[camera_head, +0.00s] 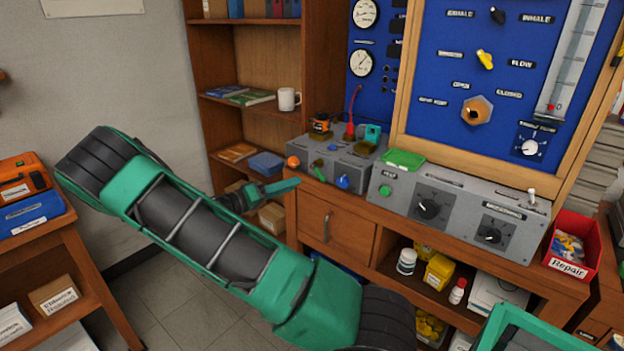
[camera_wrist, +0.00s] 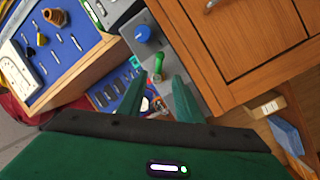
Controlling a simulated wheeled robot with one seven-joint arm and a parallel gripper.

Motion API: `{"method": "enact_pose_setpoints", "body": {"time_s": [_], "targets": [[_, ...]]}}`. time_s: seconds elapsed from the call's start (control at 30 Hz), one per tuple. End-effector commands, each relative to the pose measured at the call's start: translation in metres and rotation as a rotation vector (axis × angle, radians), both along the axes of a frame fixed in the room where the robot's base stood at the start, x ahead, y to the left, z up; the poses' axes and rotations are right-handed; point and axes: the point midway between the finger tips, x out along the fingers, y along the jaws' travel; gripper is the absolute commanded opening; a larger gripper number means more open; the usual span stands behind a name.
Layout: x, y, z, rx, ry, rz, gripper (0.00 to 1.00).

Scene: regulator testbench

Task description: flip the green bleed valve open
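The green bleed valve (camera_head: 319,173) is a small green handle on the front of a grey box (camera_head: 356,180) on the bench, between an orange knob (camera_head: 293,161) and a blue knob (camera_head: 342,182). In the wrist view the green valve (camera_wrist: 159,64) shows just beyond my fingertips, with the blue knob (camera_wrist: 142,34) above it. My gripper (camera_head: 297,184) is just left of the box's front. In the wrist view my gripper (camera_wrist: 159,78) has its two green fingers apart, with nothing visible held between them. I cannot tell whether a finger touches the valve.
A larger grey control panel (camera_head: 455,209) with black dials stands right of the box, below a blue gauge board (camera_head: 510,75). A wooden drawer (camera_head: 335,228) lies under the box. Shelves with a white mug (camera_head: 289,98) stand behind. A red bin (camera_head: 573,254) sits at right.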

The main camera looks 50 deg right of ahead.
Motion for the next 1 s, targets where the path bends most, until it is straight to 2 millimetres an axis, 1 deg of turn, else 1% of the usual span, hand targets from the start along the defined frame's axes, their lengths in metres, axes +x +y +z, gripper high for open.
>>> {"method": "enact_pose_setpoints", "body": {"time_s": [0.3, 0.5, 0.6, 0.7, 1.0], "targets": [[-0.013, -0.054, 0.000, 0.003, 0.000, -0.006, 0.32], [-0.019, -0.081, 0.000, 0.003, 0.000, -0.003, 0.32], [-0.021, -0.090, 0.000, 0.004, 0.000, -0.004, 0.32], [-0.021, -0.094, 0.000, 0.004, 0.000, -0.001, 0.32], [-0.021, -0.095, 0.000, 0.004, 0.000, -0.001, 0.32]]}}
